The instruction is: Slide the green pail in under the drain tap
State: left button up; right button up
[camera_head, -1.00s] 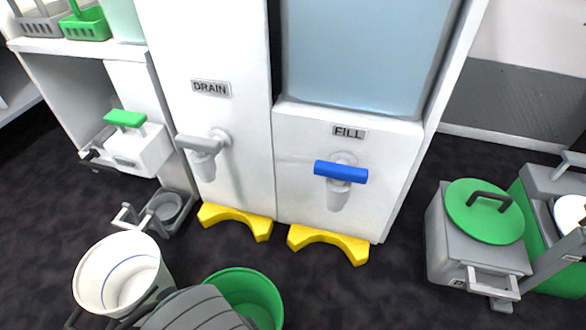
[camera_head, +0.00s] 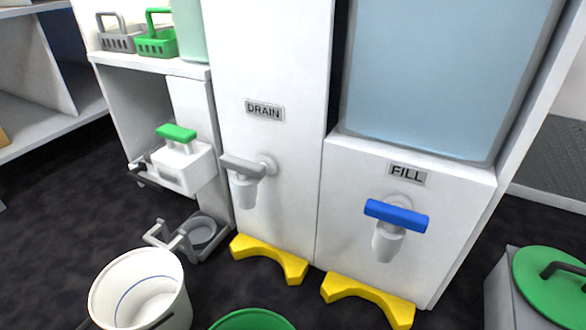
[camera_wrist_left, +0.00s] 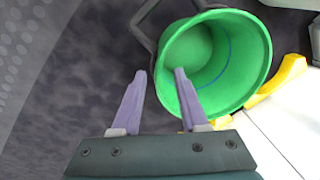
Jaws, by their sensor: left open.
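The green pail (camera_head: 252,320) shows only as part of its rim at the bottom edge of the head view. In the left wrist view the pail (camera_wrist_left: 235,60) is seen from above, empty, with a dark handle at its side. My left gripper (camera_wrist_left: 160,73) is open. One finger overlaps the pail's near rim in the picture and the other is outside it; I cannot tell whether they touch. The drain tap (camera_head: 247,175), grey, sits under the DRAIN label, above a yellow notched floor block (camera_head: 268,258). My right gripper is not in view.
A white pail (camera_head: 140,290) stands left of the green one. A grey floor holder (camera_head: 195,238) is left of the drain block. The blue-handled fill tap (camera_head: 394,220) has its own yellow block (camera_head: 368,298). A green-lidded grey container (camera_head: 550,285) stands at right.

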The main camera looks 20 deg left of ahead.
pick_arm(q)
jog(key=f+b, duration=0.2)
jog(key=f, duration=0.1)
jog(key=f+b, duration=0.3)
jog(key=shift+w+a+f, duration=0.2)
jog(key=shift+f, duration=0.05)
jog(key=shift+r, duration=0.1)
jog(key=shift+c, duration=0.3)
grip_shut()
dwell(0.7)
